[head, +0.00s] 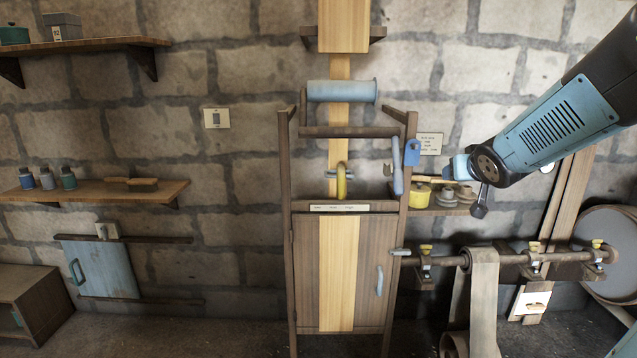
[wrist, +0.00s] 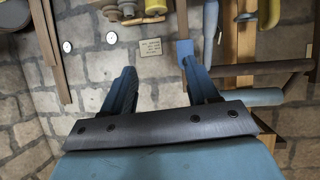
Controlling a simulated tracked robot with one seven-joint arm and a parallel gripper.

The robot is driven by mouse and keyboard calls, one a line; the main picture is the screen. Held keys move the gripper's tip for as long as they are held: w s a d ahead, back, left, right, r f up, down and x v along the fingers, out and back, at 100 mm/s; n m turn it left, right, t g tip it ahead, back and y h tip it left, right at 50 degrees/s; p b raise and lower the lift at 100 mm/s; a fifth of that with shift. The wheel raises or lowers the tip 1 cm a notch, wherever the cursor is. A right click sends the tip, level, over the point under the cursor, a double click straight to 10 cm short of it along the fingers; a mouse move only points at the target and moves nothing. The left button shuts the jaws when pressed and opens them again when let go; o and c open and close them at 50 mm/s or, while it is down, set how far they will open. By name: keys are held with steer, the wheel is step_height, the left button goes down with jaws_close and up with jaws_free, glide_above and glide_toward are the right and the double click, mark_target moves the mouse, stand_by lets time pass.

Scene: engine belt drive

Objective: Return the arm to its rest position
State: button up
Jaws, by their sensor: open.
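My arm (head: 560,120) reaches in from the upper right of the head view, bent down toward the wall. Its dark wrist joint (head: 487,165) is in front of the small right shelf. In the wrist view my gripper (wrist: 159,68) is open, with its two blue fingers well apart and only stone wall between them. I see nothing held. A flat blue piece (wrist: 185,48) shows close to the right fingertip; whether they touch I cannot tell. It also shows in the head view (head: 412,152), beside a blue-grey handle (head: 397,168).
A wooden frame with a striped door (head: 340,270) stands in the middle. A yellow pot (head: 420,195) and stacked dishes sit on the right shelf. Below my arm run a horizontal shaft (head: 440,261) and a belt (head: 484,300). The wall left of the frame has open space before it.

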steer(key=s+a+f+g, duration=0.1)
steer(key=s+a+g, duration=0.2)
steer(key=s, duration=0.9)
steer(key=s+a+f+g+y, duration=0.1)
steer(key=s+a+g, duration=0.3)
steer(key=s, duration=0.9)
steer(key=shift+a+f+n+y, duration=0.3)
steer(key=shift+a+f+n, duration=0.1)
steer(key=shift+a, duration=0.7)
steer(key=shift+s, duration=0.1)
